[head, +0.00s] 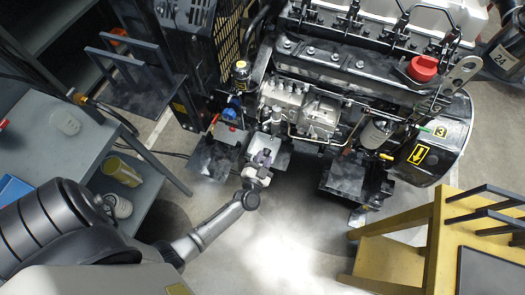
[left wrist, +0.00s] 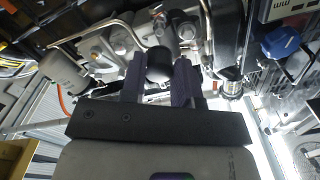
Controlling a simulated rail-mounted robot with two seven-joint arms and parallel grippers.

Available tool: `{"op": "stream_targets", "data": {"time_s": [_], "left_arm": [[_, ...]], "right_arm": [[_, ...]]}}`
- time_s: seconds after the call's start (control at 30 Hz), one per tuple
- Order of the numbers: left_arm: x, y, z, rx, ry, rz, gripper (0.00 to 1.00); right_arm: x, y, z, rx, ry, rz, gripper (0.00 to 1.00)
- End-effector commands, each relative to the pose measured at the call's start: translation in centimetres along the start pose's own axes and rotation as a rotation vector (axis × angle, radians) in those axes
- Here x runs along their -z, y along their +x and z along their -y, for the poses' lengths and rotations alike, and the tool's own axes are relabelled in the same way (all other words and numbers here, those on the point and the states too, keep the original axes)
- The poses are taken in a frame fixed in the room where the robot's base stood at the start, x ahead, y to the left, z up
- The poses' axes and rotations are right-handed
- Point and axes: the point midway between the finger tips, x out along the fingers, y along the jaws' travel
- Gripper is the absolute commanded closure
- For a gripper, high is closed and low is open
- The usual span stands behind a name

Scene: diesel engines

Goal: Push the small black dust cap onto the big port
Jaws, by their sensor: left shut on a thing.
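My left gripper (head: 263,158) reaches in from the lower left to the near side of the diesel engine (head: 310,112). In the left wrist view its two purple-grey fingers (left wrist: 160,72) are shut on the small black dust cap (left wrist: 159,63), a dark round piece between the fingertips. Metal engine parts lie just beyond the cap. I cannot make out the big port; the cap and fingers may hide it. I cannot tell whether the cap touches the engine. My right gripper is not in view.
A blue cap (left wrist: 281,42) and a grey cylindrical part (left wrist: 62,68) flank the fingers in the left wrist view. Pipes run close by. A grey bench (head: 60,135) stands left, a yellow stand (head: 437,235) right. The floor between is clear.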

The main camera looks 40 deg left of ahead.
Motion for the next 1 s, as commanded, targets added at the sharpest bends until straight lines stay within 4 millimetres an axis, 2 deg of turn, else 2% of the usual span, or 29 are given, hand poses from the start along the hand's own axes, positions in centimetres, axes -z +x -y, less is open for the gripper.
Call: {"op": "stream_targets", "data": {"time_s": [0.63, 1.0], "left_arm": [[-0.1, 4.8, -0.1, 0.001, -0.001, -0.001, 0.92], [-0.2, 4.8, 0.1, 0.002, 0.000, 0.005, 0.92]], "right_arm": [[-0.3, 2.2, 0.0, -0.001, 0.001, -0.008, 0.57], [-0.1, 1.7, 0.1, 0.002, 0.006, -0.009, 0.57]]}}
